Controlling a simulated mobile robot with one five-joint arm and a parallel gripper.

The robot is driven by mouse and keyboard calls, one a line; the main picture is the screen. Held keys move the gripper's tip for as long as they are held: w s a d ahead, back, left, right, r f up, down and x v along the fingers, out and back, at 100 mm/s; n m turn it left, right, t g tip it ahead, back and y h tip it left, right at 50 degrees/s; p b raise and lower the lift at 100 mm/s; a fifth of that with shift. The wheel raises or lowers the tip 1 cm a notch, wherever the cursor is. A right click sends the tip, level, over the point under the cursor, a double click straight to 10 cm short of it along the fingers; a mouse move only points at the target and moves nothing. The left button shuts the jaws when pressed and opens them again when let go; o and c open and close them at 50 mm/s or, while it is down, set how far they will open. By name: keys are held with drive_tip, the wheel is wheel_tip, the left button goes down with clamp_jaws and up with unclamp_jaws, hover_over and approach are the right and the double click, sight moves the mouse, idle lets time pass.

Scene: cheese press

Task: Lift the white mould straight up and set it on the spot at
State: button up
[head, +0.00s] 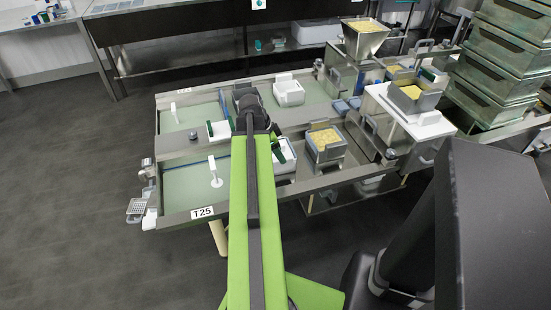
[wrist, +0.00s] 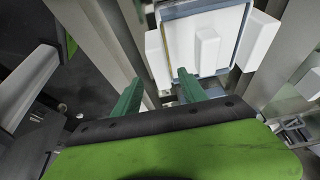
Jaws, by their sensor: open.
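In the wrist view a white mould (wrist: 183,33) with a grey-blue rim lies just beyond my fingertips. A white block (wrist: 206,47) stands up from its middle. My gripper (wrist: 160,76) is open, with its two green fingers apart and nothing seen between them. The fingertips point at the mould's near side; I cannot tell whether they touch it. In the head view, my green arm reaches over the bench and partly covers a white container (head: 286,170). I cannot tell whether this is the same mould. The gripper's fingertips are not clear there.
Another white box (head: 290,93) stands at the back of the bench. A metal container of yellow pieces (head: 326,146) is right of my arm. A yellow-filled hopper (head: 364,36) stands behind. Stacked green crates (head: 500,55) fill the right. A white upright piece (head: 216,172) stands on the front-left green surface.

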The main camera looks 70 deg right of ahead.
drive_tip(key=b+x, duration=0.3)
drive_tip(key=x, duration=0.1)
drive_tip(key=shift+f, duration=0.25)
drive_tip(key=shift+f+b, duration=0.25)
drive_tip(key=shift+b, duration=0.1)
drive_tip(key=shift+c, duration=0.4)
clamp_jaws()
idle(0.8)
